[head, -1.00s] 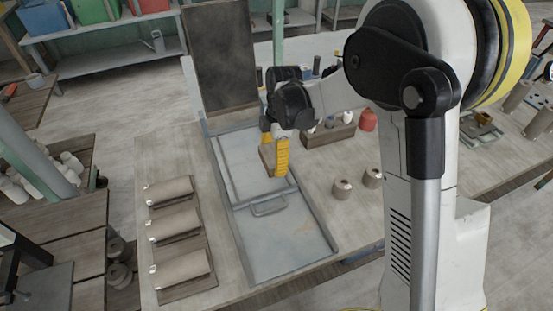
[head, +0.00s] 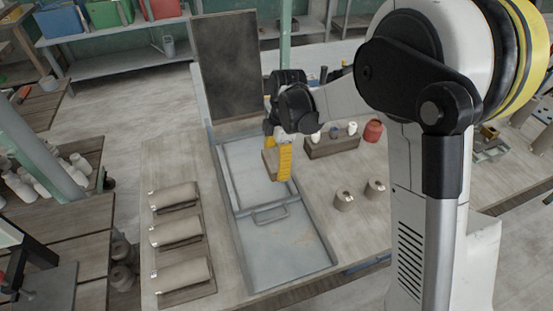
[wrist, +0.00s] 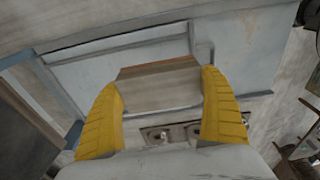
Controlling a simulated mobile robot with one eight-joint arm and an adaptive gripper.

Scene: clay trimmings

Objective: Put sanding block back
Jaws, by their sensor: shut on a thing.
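My gripper (head: 279,165) is shut on the sanding block (wrist: 160,85), a wood-brown block with a darker top edge in the wrist view. The yellow fingers press on its two sides. In the head view the block (head: 269,161) shows partly beside the near finger. The block is over the far part of a grey metal tray (head: 290,255) with a handle. It looks held above the tray, but the gap is hard to judge. The block's underside is hidden.
A wooden rack (head: 333,148) with small bottles stands right of the gripper, beside a red container (head: 373,131). Two small clay pieces (head: 343,202) stand nearer. Several wrapped rolls (head: 178,233) lie on boards at left. A dark upright panel (head: 247,70) stands behind.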

